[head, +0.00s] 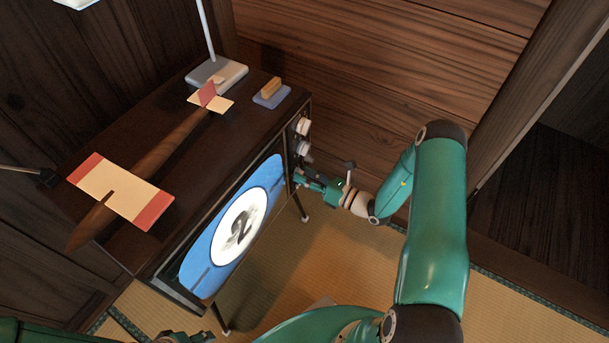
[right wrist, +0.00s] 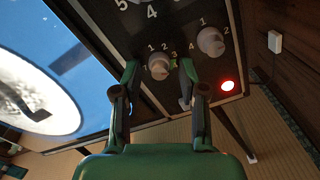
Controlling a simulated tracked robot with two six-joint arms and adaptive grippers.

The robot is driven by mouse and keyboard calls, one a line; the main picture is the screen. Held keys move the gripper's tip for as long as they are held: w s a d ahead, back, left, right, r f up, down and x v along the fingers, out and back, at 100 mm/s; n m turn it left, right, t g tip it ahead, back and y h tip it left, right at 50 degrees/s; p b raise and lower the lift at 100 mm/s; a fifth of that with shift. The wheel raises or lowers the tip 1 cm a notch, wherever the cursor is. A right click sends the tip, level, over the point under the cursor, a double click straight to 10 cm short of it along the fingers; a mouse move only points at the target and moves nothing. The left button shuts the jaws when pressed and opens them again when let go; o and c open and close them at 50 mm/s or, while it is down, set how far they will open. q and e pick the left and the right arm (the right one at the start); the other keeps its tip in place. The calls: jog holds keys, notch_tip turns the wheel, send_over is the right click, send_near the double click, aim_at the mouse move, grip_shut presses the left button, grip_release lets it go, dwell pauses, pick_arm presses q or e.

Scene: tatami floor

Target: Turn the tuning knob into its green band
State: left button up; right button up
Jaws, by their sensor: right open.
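An old television set (head: 222,158) stands at the left with its screen lit. In the right wrist view, a small pale knob (right wrist: 158,68) sits on its front panel, numbered around, with a small green mark (right wrist: 173,63) at its right. Where its pointer stands is too small to tell. My right gripper (right wrist: 159,74) is open, with one fingertip on each side of this knob; contact cannot be told. In the head view the right gripper (head: 304,180) is at the panel and hides this knob. Part of my left gripper (head: 186,338) shows at the bottom edge, its jaws unclear.
A second knob (right wrist: 210,41) is up and right of the first, and a red lamp (right wrist: 228,86) glows below it. A model plane (head: 150,170), a lamp base (head: 217,75) and a small block on a blue pad (head: 270,93) are on the set. Tatami (head: 330,255) is clear at right.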

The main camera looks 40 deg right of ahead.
jog(key=shift+w+a, duration=0.1)
jog(key=shift+w, duration=0.15)
grip_shut()
jog(key=shift+m+p, duration=0.35)
jog(key=shift+m, duration=1.55)
